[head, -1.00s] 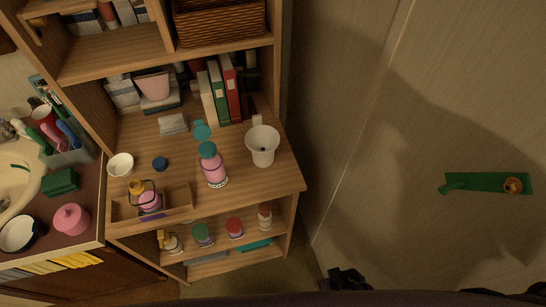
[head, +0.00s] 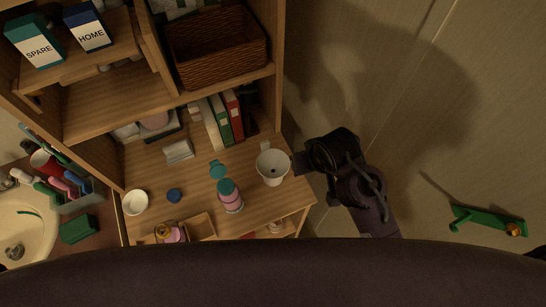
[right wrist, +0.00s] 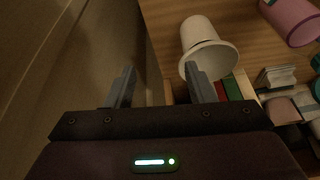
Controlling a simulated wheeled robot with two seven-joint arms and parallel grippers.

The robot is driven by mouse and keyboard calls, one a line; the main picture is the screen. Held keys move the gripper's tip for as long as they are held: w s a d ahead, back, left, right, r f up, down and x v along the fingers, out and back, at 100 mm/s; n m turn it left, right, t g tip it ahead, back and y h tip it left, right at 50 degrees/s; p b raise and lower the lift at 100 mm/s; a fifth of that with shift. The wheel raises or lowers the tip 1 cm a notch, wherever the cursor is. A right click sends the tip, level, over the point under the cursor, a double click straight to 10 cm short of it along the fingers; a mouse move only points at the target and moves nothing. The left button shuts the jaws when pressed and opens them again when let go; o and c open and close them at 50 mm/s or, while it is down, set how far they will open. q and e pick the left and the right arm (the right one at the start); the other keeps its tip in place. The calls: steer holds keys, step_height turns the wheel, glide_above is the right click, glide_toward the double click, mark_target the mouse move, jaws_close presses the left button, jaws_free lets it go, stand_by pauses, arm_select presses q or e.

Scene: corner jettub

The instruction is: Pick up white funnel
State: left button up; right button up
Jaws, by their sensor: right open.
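The white funnel (head: 272,168) stands on the wooden shelf near its right edge, wide mouth up in the head view. In the right wrist view the funnel (right wrist: 199,35) is at the top centre, its flared rim towards the fingers. My right gripper (head: 301,164) is just right of the funnel in the head view. In the right wrist view the gripper (right wrist: 161,88) is open and empty. One finger overlaps the funnel's rim in the picture; I cannot tell whether they touch. The other finger is outside the shelf's edge. My left gripper is not in view.
A pink bottle with a teal cap (head: 230,197) stands left of the funnel. Red, green and white binders (head: 222,120) stand behind it. A white bowl (head: 135,203) and blue lid (head: 175,195) are further left. The wall is on the right.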

steer(key=w+a, duration=0.2)
steer(key=a, duration=0.1)
steer(key=n, duration=0.1)
glide_above(266, 148)
steer(key=s+d, duration=0.2)
steer(key=shift+s+a, duration=0.15)
steer(key=shift+a, duration=0.1)
steer(key=shift+a+x, duration=0.2)
steer(key=shift+x, duration=0.6)
steer(key=shift+a+x, duration=0.15)
steer(key=shift+x, duration=0.6)
steer(key=shift+w+f+n, duration=0.3)
steer(key=shift+p+x, duration=0.65)
steer(key=shift+x, duration=1.45)
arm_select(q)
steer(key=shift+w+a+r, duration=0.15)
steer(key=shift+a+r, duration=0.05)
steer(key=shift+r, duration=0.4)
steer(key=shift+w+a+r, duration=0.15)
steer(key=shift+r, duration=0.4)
arm_select(e)
steer(key=c, duration=1.1)
steer(key=shift+o, duration=0.2)
step_height(266, 148, up, 9)
steer(key=shift+a+b, duration=0.15)
steer(key=shift+b, duration=0.6)
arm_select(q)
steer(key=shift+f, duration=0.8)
arm_select(e)
steer(key=shift+r, duration=0.5)
